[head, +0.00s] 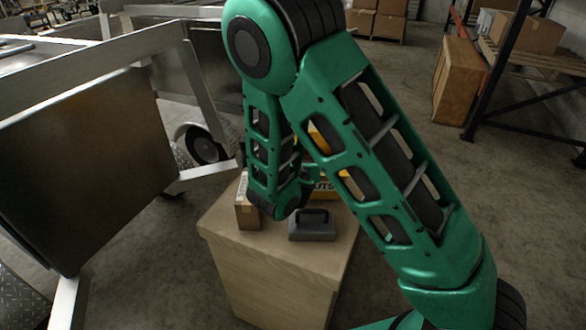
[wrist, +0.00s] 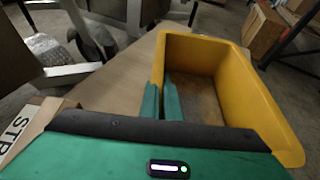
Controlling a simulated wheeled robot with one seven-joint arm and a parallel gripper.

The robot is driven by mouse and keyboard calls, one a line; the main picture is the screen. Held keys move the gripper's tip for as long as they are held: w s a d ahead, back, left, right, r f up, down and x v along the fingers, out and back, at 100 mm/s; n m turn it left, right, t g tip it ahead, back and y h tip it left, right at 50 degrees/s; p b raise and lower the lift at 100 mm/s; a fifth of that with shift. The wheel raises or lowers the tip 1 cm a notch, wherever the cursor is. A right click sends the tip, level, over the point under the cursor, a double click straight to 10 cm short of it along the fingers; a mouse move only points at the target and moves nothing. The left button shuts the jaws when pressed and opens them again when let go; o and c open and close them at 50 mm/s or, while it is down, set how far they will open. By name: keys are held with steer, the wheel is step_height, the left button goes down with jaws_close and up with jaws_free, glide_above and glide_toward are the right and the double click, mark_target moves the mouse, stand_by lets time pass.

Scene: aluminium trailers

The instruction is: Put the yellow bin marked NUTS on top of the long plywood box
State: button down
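The yellow bin (wrist: 252,100) stands on a light wooden top. In the wrist view it is open, with a brownish floor and nothing clearly lying in it. In the head view my arm hides most of the bin (head: 325,188); the letters "UTS" show on its front. My gripper (wrist: 161,98) has one finger on each side of the bin's left wall, close together, and appears shut on it. The fingertips are hidden in the head view. The light wooden block (head: 270,275) under the bin has a plain front; I cannot tell whether it is the long plywood box.
A cardboard box (head: 241,212) stands left of the bin; its label begins "STR" in the wrist view (wrist: 25,128). A grey handled object (head: 312,227) sits near the front edge. Metal trailers (head: 85,165) stand at left, a tall brown box (head: 455,80) and rack at right.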

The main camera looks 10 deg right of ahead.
steer(key=shift+f, duration=1.35)
steer(key=c, duration=2)
jaws_free()
steer(key=shift+f, duration=0.1)
